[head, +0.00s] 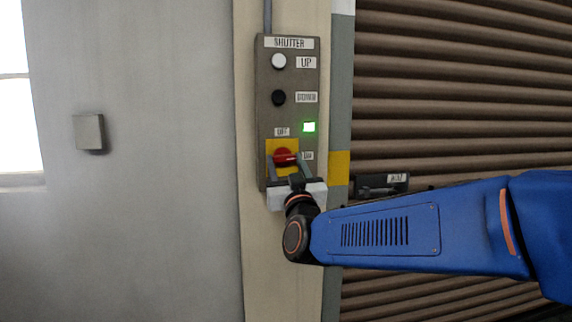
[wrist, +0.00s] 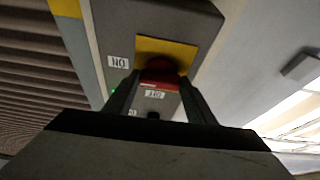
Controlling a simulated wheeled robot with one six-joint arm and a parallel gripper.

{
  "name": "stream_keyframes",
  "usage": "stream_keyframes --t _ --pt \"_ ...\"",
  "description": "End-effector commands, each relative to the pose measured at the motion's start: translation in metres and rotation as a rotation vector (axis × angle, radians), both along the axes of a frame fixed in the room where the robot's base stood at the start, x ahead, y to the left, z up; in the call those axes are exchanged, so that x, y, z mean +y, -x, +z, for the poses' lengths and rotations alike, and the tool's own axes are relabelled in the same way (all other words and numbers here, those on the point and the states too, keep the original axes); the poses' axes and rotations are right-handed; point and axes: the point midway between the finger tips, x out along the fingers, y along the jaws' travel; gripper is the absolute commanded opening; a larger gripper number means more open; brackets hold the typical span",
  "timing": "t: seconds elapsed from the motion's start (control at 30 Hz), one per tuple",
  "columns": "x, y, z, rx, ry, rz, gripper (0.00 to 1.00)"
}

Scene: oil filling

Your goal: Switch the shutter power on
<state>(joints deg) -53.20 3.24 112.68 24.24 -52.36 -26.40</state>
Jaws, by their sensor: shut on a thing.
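The shutter control box (head: 290,110) is grey and fixed to a beige post. Its red rotary switch (head: 284,157) sits on a yellow plate low on the box, and its red handle points right toward the ON label (head: 307,156). The OFF label is above the switch. A green lamp (head: 309,127) is lit. My gripper (head: 288,171) reaches the switch from below. In the wrist view the red switch (wrist: 159,75) lies between the two fingers (wrist: 158,98), which are shut on it. The fingers hide part of the switch's sides.
A white UP button (head: 279,61) and a black DOWN button (head: 279,97) are higher on the box. The ribbed brown shutter (head: 450,70) is at right, with a dark labelled latch (head: 380,184) at its edge. A small grey wall box (head: 89,132) is at left.

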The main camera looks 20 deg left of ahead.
Motion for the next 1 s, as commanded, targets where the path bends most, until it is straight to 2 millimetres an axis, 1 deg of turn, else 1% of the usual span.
stream_keyframes --t 0.23,0.67,0.7,0.77,1.0 --pt "0.0006 -0.0001 -0.0015 0.031 -0.045 0.000 0.28" --pt "0.0005 -0.0001 -0.0011 0.035 -0.052 0.000 0.28" --pt "0.0005 -0.0001 -0.0010 0.034 -0.052 0.000 0.55" --pt "0.0004 0.0000 -0.0009 0.034 -0.052 0.000 0.69" --pt "0.0004 0.0001 -0.0003 0.033 -0.052 0.001 0.69"
